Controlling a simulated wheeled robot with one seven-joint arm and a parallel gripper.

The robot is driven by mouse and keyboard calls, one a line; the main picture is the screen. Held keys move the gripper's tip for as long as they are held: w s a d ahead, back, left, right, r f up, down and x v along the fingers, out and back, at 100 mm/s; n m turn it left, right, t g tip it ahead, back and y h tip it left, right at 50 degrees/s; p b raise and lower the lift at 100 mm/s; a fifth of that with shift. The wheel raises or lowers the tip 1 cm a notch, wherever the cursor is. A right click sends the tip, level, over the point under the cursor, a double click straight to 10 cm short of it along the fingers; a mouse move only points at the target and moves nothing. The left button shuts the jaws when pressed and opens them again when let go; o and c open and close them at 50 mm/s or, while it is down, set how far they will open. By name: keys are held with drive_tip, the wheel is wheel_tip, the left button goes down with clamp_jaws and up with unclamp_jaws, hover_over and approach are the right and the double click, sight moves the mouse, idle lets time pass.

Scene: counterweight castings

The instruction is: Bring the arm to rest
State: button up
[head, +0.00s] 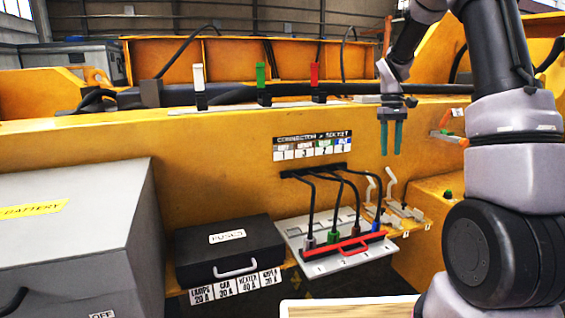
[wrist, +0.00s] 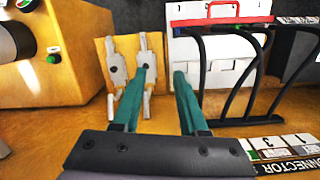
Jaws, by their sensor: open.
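My gripper (head: 391,138) hangs in the head view with its two green fingers pointing down, in front of the yellow machine wall. The fingers are apart with nothing between them. In the wrist view my gripper (wrist: 161,72) also shows open and empty. My arm comes in from the right side of the head view and bends down to the gripper. The gripper is above the toggle clamps (head: 393,205) and touches nothing that I can see.
A white connector panel (head: 295,232) with a red bar and several dark cables stands below left. A black fuse case (head: 200,255) and a grey battery box (head: 75,235) stand further left. White, green (head: 261,76) and red posts stand on the ledge behind.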

drive_tip(key=s+a+r+m+t+y, duration=0.1)
drive_tip(key=s+a+r+m+t, duration=0.2)
drive_tip(key=s+r, duration=0.55)
drive_tip(key=s+a+r+m+t+y, duration=0.1)
drive_tip(key=s+a+r+t, duration=0.25)
drive_tip(key=s+r, duration=0.5)
drive_tip(key=s+a+m+t, duration=0.2)
drive_tip(key=s+a, duration=0.1)
drive_tip(key=s, duration=0.7)
drive_tip(key=shift+f+y, duration=0.2)
drive_tip(key=shift+y, duration=0.1)
